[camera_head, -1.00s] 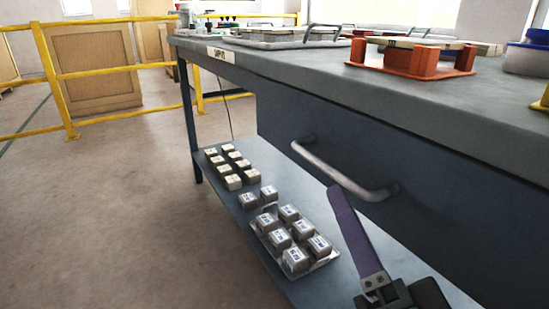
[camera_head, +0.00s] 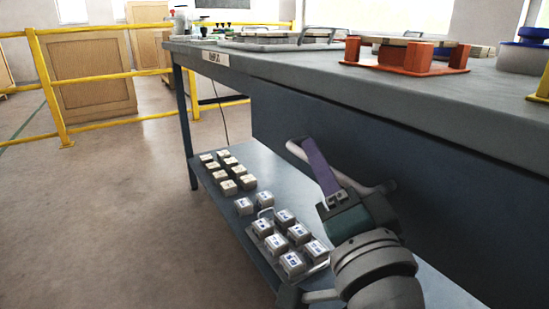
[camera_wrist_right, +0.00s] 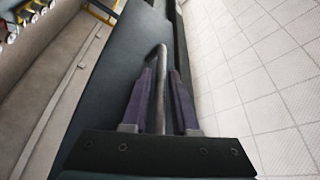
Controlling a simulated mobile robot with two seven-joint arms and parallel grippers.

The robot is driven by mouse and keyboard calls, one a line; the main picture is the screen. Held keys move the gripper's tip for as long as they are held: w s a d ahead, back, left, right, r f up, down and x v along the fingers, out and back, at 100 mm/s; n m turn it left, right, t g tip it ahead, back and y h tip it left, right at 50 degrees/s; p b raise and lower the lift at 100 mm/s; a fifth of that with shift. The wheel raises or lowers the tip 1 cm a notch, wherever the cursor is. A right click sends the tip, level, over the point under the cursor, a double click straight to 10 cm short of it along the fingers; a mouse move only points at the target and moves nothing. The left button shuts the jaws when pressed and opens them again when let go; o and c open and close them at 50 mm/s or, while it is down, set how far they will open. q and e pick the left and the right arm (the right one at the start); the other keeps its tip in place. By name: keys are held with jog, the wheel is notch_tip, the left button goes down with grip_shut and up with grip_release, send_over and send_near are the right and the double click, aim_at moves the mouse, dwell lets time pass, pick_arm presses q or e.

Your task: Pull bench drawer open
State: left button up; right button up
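The bench drawer (camera_head: 300,122) has a dark blue-grey front under the bench top and looks closed. Its grey bar handle (camera_head: 373,188) runs along the front. My right gripper (camera_head: 312,152) is at the handle, with one purple finger seen across it in the head view. In the right wrist view, the handle (camera_wrist_right: 161,62) runs between the two purple fingers (camera_wrist_right: 162,92). The fingers stand apart with gaps beside the bar, so they look open around it. Contact is hard to tell. My left gripper is not in view.
The bench top (camera_head: 290,68) carries an orange stand (camera_head: 405,58) and a blue-lidded tub (camera_head: 525,58). A yellow railing (camera_head: 95,80) stands behind; floor at left is clear.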

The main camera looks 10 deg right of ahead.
grip_shut()
dwell(1.1)
